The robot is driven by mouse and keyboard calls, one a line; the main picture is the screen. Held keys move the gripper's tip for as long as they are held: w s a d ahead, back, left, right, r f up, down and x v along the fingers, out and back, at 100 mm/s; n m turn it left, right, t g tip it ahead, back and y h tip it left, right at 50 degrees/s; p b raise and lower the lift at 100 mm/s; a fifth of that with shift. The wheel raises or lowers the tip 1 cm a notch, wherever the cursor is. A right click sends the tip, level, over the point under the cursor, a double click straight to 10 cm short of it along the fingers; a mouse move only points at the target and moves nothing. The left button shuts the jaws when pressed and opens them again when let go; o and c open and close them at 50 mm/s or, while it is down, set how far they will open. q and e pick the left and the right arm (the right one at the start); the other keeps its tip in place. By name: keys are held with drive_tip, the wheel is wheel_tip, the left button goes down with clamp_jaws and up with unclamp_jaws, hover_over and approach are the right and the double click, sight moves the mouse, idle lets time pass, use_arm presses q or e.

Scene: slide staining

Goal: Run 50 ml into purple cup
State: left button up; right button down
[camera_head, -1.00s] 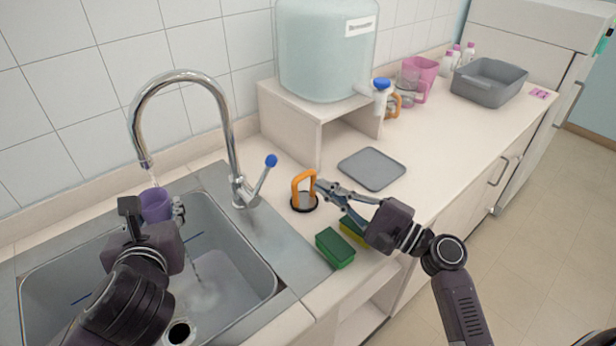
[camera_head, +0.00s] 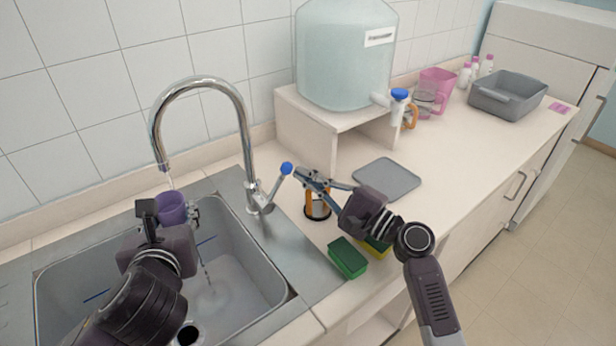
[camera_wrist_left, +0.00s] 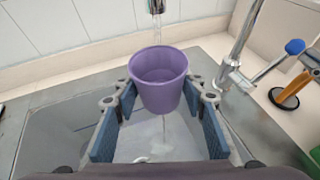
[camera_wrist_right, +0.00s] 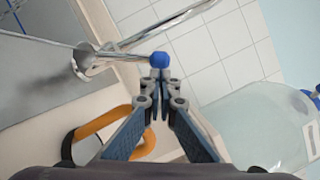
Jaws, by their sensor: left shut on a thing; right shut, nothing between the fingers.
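The purple cup (camera_head: 171,207) is upright over the sink, under the spout of the chrome tap (camera_head: 165,165). My left gripper (camera_head: 170,217) is shut on it; the left wrist view shows a finger on each side of the cup (camera_wrist_left: 158,82). Water runs from the spout to the cup's mouth, and a thin stream shows below the cup. The water level inside is not clear. My right gripper (camera_head: 300,176) is shut and empty, with its tips close beside the blue knob (camera_head: 287,168) of the tap lever. In the right wrist view the tips overlap the knob (camera_wrist_right: 158,59); contact cannot be told.
An orange-handled thing (camera_head: 318,206) stands under my right gripper. A green sponge (camera_head: 347,257) lies by the sink (camera_head: 262,300). A grey mat (camera_head: 388,179), a large water tank (camera_head: 345,60) on a stand, a pink jug (camera_head: 438,88) and a grey tub (camera_head: 508,95) are further right.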

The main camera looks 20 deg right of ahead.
drive_tip(key=shift+a+r, duration=0.1)
drive_tip(key=shift+r, duration=0.05)
drive_tip(key=shift+s+a+r+n, duration=0.1)
drive_tip(key=shift+a+r+n, duration=0.05)
drive_tip(key=shift+n, duration=0.35)
drive_tip(key=shift+a+r+g, duration=0.15)
drive_tip(key=shift+g, duration=0.15)
drive_tip(key=shift+s+a+r+n+g, duration=0.35)
drive_tip(key=shift+a+n, duration=0.35)
drive_tip(key=shift+n, duration=0.25)
drive_tip(key=shift+s+a+r+n+g, duration=0.25)
drive_tip(key=shift+a+r+n, duration=0.25)
drive_tip(key=shift+a+n, duration=0.4)
drive_tip(key=shift+s+a+r+n+g, duration=0.2)
drive_tip(key=shift+s+a+r+n, duration=0.25)
drive_tip(key=shift+n, duration=0.6)
drive_tip(key=shift+w+a, duration=0.15)
drive_tip(key=shift+f, duration=0.1)
